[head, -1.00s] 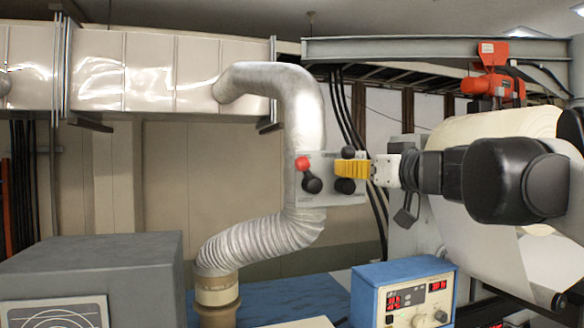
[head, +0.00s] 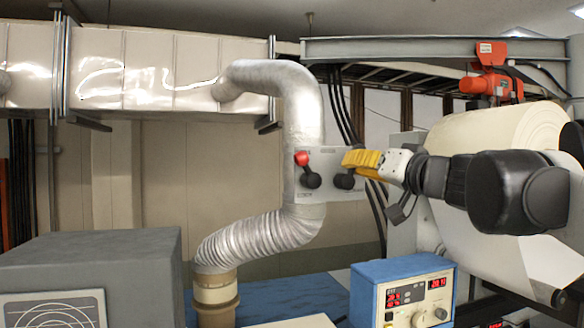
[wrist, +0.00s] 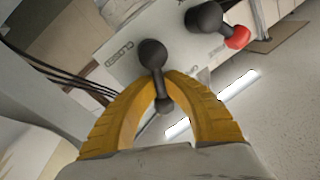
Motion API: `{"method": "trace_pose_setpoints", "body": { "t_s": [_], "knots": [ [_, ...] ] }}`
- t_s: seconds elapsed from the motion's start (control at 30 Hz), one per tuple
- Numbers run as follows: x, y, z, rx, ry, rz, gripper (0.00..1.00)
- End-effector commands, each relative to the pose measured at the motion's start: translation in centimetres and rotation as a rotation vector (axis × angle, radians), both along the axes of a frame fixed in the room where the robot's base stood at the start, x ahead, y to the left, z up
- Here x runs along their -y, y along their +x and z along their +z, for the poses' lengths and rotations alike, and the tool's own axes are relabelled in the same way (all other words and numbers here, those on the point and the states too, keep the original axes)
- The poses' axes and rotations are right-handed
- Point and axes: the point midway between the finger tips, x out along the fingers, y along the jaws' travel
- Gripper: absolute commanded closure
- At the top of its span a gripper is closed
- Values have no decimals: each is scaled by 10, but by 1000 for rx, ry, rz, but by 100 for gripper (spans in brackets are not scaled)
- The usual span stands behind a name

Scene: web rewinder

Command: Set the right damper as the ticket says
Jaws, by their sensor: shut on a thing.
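The right damper (head: 344,181) is a black knob with a lever on a light grey panel (head: 322,190). In the wrist view its round hub (wrist: 152,54) shows, with the lever end (wrist: 163,104) between my yellow fingertips. My gripper (head: 359,160) is shut on this lever, tilted, with the wrist lower right of it. The left damper (head: 311,180) has a black hub and a red-tipped lever pointing up and slightly left; it also shows in the wrist view (wrist: 205,17). The lever end is hidden in the head view. No readable ticket shows.
A silver duct (head: 301,110) runs just behind the panel. A blue control box (head: 367,298) with red digits stands below. A large paper roll (head: 490,130) and an orange hoist (head: 492,84) are at the right. Black cables (head: 343,110) hang behind the panel.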

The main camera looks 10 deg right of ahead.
Motion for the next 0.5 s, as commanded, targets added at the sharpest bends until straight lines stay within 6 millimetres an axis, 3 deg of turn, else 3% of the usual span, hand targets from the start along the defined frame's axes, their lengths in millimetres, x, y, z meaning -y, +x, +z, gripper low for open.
{"method": "trace_pose_setpoints", "body": {
  "t_s": [0.5],
  "knots": [
    [10,2,-8,-60,299,-1,100]
  ]
}}
